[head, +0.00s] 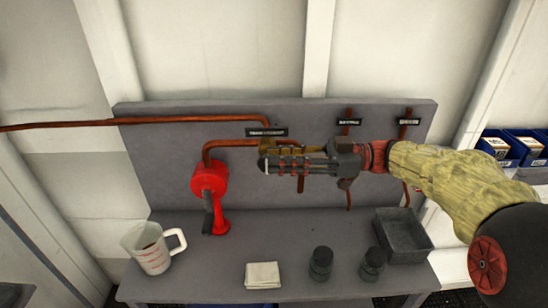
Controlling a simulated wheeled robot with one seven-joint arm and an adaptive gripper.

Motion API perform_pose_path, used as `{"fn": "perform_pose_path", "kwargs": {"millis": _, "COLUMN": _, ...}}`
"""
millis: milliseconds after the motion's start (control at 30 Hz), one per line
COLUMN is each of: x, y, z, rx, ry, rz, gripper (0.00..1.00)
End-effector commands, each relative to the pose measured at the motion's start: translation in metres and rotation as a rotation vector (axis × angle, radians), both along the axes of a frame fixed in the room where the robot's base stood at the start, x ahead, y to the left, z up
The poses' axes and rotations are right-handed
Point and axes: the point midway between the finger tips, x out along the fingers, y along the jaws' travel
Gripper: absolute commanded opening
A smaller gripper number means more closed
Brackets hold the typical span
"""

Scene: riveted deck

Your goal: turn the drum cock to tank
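A brass cock (270,148) sits on the copper pipework of the grey back panel, under a black label (267,132) whose words are too small to read surely. I cannot tell whether this is the drum cock. My gripper (268,164) reaches in from the right, its dark fingers pointing left across the front of the brass fitting. The gripper covers much of the fitting, so its lever position is hidden. I cannot tell whether the fingers touch it or how far apart they are.
A red hand pump (209,178) is left of my gripper. Two labelled pipes (348,135) (403,132) run down behind my arm. On the bench stand a measuring jug (150,250), a folded cloth (262,275), two dark jars (320,263) (372,264) and a grey tray (405,255).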

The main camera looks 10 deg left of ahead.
Motion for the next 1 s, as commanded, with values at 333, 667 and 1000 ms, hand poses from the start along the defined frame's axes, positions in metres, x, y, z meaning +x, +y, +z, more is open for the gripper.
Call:
{"fn": "perform_pose_path", "kwargs": {"millis": 333, "x": 0.018, "y": -0.069, "z": -0.002, "rx": -0.001, "ry": 0.002, "rz": -0.004, "gripper": 0.27}}
{"fn": "perform_pose_path", "kwargs": {"millis": 667, "x": 0.024, "y": -0.1, "z": -0.003, "rx": -0.001, "ry": 0.001, "rz": -0.001, "gripper": 0.27}}
{"fn": "perform_pose_path", "kwargs": {"millis": 1000, "x": 0.023, "y": -0.101, "z": -0.002, "rx": -0.006, "ry": 0.005, "rz": 0.0, "gripper": 0.27}}
